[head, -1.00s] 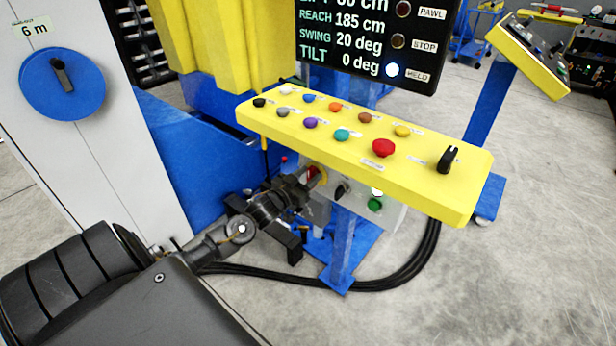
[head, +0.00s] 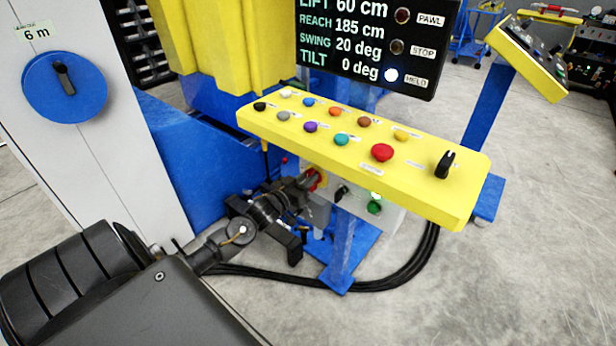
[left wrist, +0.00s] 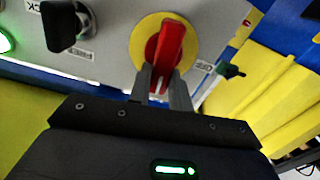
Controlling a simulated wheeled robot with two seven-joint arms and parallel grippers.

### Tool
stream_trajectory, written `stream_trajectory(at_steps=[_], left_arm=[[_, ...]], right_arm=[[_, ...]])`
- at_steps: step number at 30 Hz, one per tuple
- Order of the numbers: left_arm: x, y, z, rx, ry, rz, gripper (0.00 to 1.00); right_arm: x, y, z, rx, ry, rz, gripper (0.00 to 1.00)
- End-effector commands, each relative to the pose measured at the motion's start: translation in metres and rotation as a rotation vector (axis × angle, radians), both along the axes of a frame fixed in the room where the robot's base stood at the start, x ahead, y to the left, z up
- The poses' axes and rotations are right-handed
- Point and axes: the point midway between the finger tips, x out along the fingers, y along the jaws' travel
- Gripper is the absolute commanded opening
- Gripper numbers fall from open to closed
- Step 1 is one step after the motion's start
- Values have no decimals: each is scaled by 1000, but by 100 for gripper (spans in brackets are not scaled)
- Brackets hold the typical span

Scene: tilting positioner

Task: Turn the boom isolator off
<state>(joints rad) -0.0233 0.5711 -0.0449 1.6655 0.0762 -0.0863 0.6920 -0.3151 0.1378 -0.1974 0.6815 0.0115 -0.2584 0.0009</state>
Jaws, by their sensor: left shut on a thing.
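The boom isolator is a red rotary handle (left wrist: 174,42) on a round yellow plate (left wrist: 140,38), set on a light grey panel. In the left wrist view the handle stands nearly upright in the picture, leaning slightly right at its top. My left gripper (left wrist: 163,84) is shut on the handle's near end, one finger on each side. In the head view my left gripper (head: 303,184) reaches under the yellow console to the red handle (head: 317,179), which it mostly hides. My right gripper is not in view.
A black knob (left wrist: 62,25) and a lit green lamp (left wrist: 5,42) sit beside the isolator. The yellow console (head: 440,205) with several buttons overhangs it. A blue post (head: 343,250) and black cables (head: 385,279) stand below. A grey cabinet with a blue dial (head: 64,87) is at left.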

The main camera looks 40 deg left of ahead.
Motion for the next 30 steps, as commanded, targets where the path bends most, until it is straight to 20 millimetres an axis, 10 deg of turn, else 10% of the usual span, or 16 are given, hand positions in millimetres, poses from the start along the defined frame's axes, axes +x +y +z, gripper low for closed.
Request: stream_trajectory(at_steps=[30], left_arm=[[0,15,-7,-948,-22,2,0]], right_arm=[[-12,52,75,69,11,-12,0]])
